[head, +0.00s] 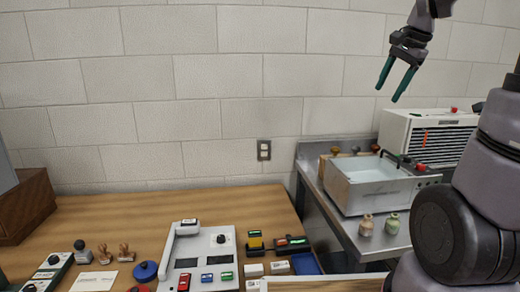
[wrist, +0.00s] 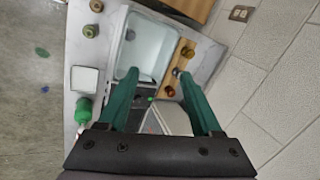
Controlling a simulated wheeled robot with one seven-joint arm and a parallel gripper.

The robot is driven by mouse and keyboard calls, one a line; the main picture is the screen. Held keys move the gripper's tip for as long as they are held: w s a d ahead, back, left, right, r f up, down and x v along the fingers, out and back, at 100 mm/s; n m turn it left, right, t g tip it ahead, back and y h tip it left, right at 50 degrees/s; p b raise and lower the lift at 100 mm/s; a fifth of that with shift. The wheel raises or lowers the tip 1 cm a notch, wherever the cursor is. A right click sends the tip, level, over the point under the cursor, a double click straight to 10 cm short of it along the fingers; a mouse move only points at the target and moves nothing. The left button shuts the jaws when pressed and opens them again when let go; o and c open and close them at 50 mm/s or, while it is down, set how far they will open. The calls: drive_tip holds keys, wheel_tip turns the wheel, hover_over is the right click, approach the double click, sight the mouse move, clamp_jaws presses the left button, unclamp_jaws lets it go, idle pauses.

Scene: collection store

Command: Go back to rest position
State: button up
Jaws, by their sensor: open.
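My gripper (head: 397,80) is raised high at the upper right of the head view, in front of the block wall. Its two green fingers are apart, with nothing between them, and point down. In the wrist view my gripper (wrist: 160,92) also shows open and empty, looking down over the metal side bench. My arm rises at the right edge of the head view. No object is in contact with the fingers.
A wooden table (head: 110,215) holds a white device (head: 205,245), stamps and small coloured items. On the metal bench stand a basin (head: 375,180), two small vases (head: 391,223) and a white vented unit (head: 425,130). The air around my gripper is clear.

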drive_tip(key=s+a+n+t, duration=0.1)
drive_tip(key=s+a+n, duration=0.3)
drive_tip(key=s, duration=0.4)
drive_tip(key=s+a+n+t, duration=0.1)
drive_tip(key=s+a+n, duration=0.4)
drive_tip(key=s+a, duration=0.2)
drive_tip(key=shift+s+f+t, duration=0.2)
drive_tip(key=shift+s+t, duration=0.2)
drive_tip(key=shift+s, duration=0.65)
